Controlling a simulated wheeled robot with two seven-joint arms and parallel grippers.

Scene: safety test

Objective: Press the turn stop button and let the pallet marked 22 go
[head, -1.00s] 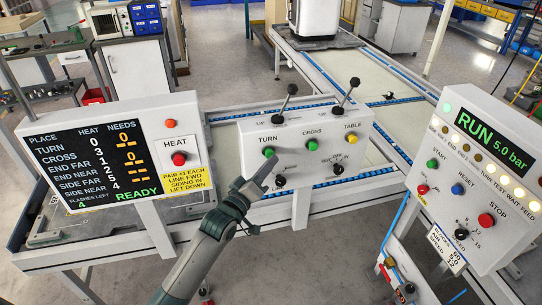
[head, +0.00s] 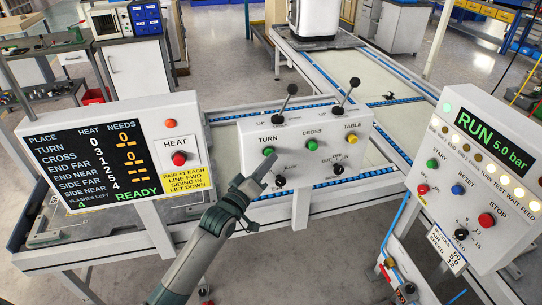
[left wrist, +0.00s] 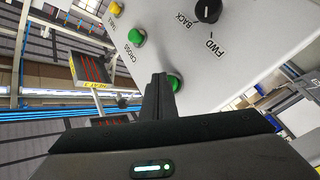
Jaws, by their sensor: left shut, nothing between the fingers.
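The TURN button (head: 268,153) is green and sits on the left of the sloped white control box in the head view, below the label TURN. My left gripper (head: 266,161) is shut and empty, with its tips just below the button in that view. In the left wrist view the shut fingers (left wrist: 159,80) reach up beside the green TURN button (left wrist: 175,84) and overlap its edge. I cannot tell whether they touch it. No pallet with a readable 22 shows. My right gripper is out of view.
The same box holds a green CROSS button (head: 312,145), a yellow TABLE button (head: 352,139), black knobs and two levers (head: 288,96). A display panel (head: 100,155) with a red HEAT button stands left. A RUN panel (head: 480,180) with a red STOP button stands right.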

